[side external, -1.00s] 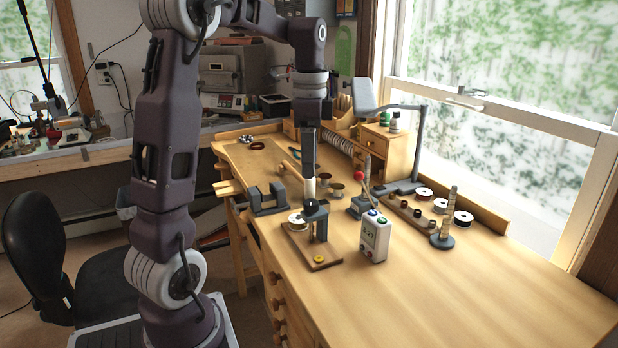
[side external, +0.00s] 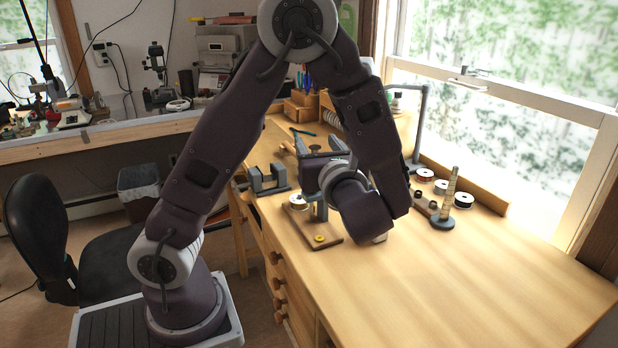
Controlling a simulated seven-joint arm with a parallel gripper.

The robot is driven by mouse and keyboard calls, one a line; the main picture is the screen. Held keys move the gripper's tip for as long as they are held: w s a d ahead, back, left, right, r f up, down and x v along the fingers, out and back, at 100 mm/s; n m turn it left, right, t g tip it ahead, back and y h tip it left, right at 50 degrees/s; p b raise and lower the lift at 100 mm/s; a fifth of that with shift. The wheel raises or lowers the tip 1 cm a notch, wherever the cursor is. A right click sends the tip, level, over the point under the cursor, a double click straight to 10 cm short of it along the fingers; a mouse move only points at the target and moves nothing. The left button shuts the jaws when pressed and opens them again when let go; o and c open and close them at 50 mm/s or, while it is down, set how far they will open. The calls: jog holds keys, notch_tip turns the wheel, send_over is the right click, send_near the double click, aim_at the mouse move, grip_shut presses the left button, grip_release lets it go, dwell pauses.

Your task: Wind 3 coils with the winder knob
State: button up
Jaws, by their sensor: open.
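The winder stands on a small brown board (side external: 328,240) near the bench's left edge. Its grey post (side external: 318,212) and a pale spool (side external: 298,202) show beside each other, and a yellow button (side external: 319,239) sits at the board's near end. The winder's top, where a dark knob showed earlier, is hidden behind my wrist. I see nothing between the fingers. Whether it touches any part of the winder cannot be told.
A grey vise (side external: 268,181) stands left of the winder. A tapered mandrel (side external: 447,203) and several wire spools (side external: 463,200) stand to the right. The bench's front right (side external: 480,270) is clear.

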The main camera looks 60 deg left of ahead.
notch_tip(320, 180, down, 10)
jog(key=f, duration=0.1)
jog(key=x, duration=0.7)
jog(key=shift+s+r, duration=0.1)
jog(key=shift+r, duration=0.05)
jog(key=shift+c, duration=0.4)
grip_shut()
jog(key=shift+w+d+m+t+h, duration=0.2)
jog(key=shift+m+t, duration=0.25)
jog(key=shift+t, duration=0.3)
jog(key=shift+w+a+m+t+h, duration=0.1)
jog(key=shift+m+t+h, duration=0.25)
jog(key=shift+m+t, duration=0.25)
jog(key=shift+w+m+t+h, duration=0.1)
jog(key=shift+m+t+h, duration=0.2)
jog(key=shift+t, duration=0.55)
